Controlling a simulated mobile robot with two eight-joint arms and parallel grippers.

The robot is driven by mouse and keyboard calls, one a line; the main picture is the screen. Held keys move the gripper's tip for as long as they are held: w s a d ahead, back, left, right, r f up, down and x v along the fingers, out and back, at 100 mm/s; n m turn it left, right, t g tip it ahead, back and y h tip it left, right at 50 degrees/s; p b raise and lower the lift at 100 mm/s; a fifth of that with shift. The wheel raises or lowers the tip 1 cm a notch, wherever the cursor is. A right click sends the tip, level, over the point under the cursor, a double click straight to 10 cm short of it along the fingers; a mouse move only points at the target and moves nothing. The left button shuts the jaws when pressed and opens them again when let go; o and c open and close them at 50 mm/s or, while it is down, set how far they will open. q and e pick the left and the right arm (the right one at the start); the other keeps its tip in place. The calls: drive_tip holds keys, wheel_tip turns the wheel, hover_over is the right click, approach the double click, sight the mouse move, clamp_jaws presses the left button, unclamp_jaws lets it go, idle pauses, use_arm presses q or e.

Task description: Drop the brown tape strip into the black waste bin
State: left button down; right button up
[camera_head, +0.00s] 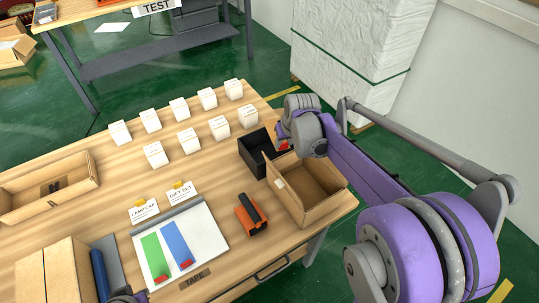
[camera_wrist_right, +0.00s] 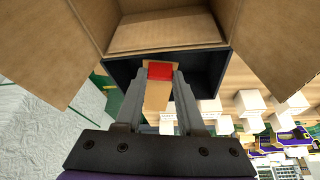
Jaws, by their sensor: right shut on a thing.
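The brown tape strip (camera_wrist_right: 156,97) with a red end shows between the fingers of my right gripper (camera_wrist_right: 160,73) in the right wrist view. The gripper is shut on it near the red end. The black waste bin (camera_wrist_right: 208,68) lies just beyond the fingertips there. In the head view the bin (camera_head: 250,157) stands on the table's right part, and my right gripper (camera_head: 282,146) is at its right side, over or close to its rim. Whether the strip touches the bin cannot be told. Only a purple bit of my left arm shows at the bottom edge; its jaws are out of sight.
An open cardboard box (camera_head: 322,208) stands right against the bin. An orange and black tape dispenser (camera_head: 250,215) lies in front. Several small white boxes (camera_head: 156,153) stand at the back. A white board (camera_head: 205,226) with green and blue strips lies mid-table.

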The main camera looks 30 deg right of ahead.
drive_tip(key=shift+f, duration=0.5)
drive_tip(key=o, duration=1.1)
drive_tip(key=shift+r, duration=0.15)
drive_tip(key=v, duration=1)
drive_tip(key=shift+s+r, duration=0.15)
drive_tip(key=shift+r, duration=0.1)
